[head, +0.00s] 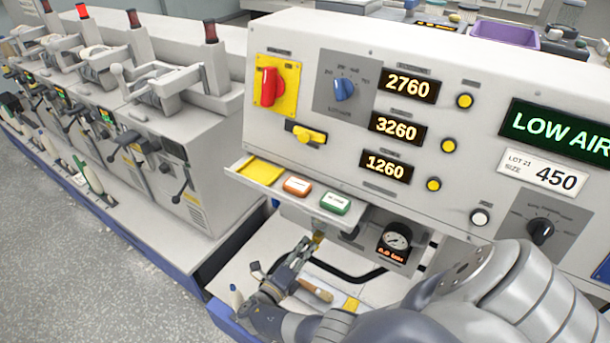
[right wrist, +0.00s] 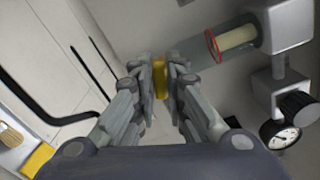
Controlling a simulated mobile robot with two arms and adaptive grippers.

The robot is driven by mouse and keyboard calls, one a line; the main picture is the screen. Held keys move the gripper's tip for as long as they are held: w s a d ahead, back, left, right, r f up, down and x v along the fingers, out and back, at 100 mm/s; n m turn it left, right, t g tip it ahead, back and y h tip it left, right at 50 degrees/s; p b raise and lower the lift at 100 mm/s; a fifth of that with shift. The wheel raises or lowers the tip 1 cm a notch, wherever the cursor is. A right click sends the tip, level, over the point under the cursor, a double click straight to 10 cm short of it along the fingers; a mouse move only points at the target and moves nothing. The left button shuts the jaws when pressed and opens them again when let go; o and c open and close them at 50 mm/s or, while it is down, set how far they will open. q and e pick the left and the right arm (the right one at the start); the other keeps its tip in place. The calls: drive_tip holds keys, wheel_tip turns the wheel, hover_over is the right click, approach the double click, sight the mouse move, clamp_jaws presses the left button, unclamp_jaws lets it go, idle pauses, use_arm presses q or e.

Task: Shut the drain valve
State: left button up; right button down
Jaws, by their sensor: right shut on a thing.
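The drain valve appears as a small yellow piece (right wrist: 160,78) at the lower end of a clear filter bowl (right wrist: 200,52) in the right wrist view. My right gripper (right wrist: 161,80) is shut on this yellow piece, with one finger on each side. In the head view the right gripper (head: 308,243) reaches under the panel, and a bit of yellow (head: 319,237) shows at its fingertips. The fingers hide much of the valve, so I cannot tell how far it is turned. My left gripper is not in view.
A pressure gauge (head: 397,237) with a red readout hangs right of the gripper. The green display (head: 560,135) reads LOW AIR. A wooden-handled brush (head: 316,291) lies below.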

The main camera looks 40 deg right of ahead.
drive_tip(key=shift+w+f+n+p, duration=0.15)
drive_tip(key=shift+n+p, duration=0.25)
drive_tip(key=shift+n, duration=1.7)
drive_tip(key=c, duration=1.6)
unclamp_jaws()
drive_tip(key=v, duration=0.7)
drive_tip(key=shift+a, duration=0.3)
